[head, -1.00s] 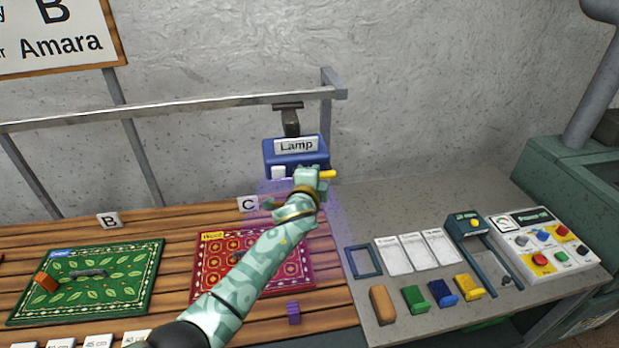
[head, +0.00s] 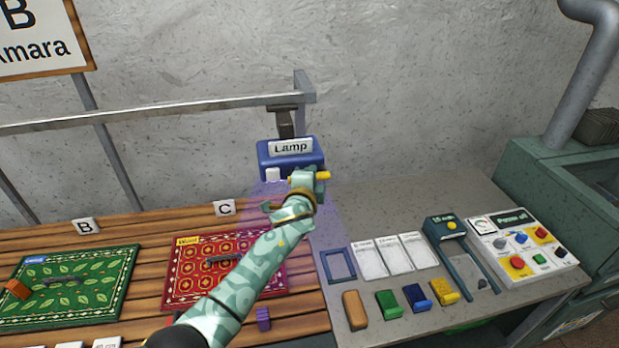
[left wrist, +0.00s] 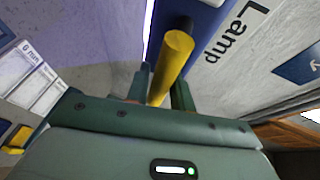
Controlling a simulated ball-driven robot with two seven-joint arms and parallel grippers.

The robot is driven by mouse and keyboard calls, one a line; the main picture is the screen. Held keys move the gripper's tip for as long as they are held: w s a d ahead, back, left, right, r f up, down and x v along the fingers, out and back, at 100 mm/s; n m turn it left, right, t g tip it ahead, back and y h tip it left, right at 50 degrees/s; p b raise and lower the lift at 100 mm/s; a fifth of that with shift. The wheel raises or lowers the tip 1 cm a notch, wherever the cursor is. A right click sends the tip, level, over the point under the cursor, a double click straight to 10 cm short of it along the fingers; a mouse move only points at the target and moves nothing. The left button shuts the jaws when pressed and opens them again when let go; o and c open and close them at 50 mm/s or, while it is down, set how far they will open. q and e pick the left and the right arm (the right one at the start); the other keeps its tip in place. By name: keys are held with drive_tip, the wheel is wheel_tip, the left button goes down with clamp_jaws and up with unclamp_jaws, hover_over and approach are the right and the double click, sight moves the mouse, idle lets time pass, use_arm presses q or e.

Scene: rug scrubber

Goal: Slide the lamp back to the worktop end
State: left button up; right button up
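The blue lamp (head: 276,155), labelled "Lamp", hangs from a dark bracket on the metal rail (head: 150,113), close to the rail's right end. It casts a violet glow below, around the edge between planks and worktop. The lamp's blue side and label (left wrist: 205,18) show beyond. My right gripper is not in view.
The grey worktop (head: 400,200) holds cards, coloured blocks, a slider unit (head: 445,230) and a control panel (head: 520,250). A red rug (head: 190,285) and a green rug (head: 100,285) lie on the wooden planks at left. A post stands at the rail's right end.

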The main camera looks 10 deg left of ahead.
use_arm(q)
drive_tip(key=shift+w, duration=0.1)
drive_tip(key=shift+s, duration=0.3)
drive_tip(key=p+v, duration=0.1)
drive_tip(key=v, duration=1.4)
drive_tip(key=shift+s+r, duration=0.2)
drive_tip(key=shift+s, duration=0.15)
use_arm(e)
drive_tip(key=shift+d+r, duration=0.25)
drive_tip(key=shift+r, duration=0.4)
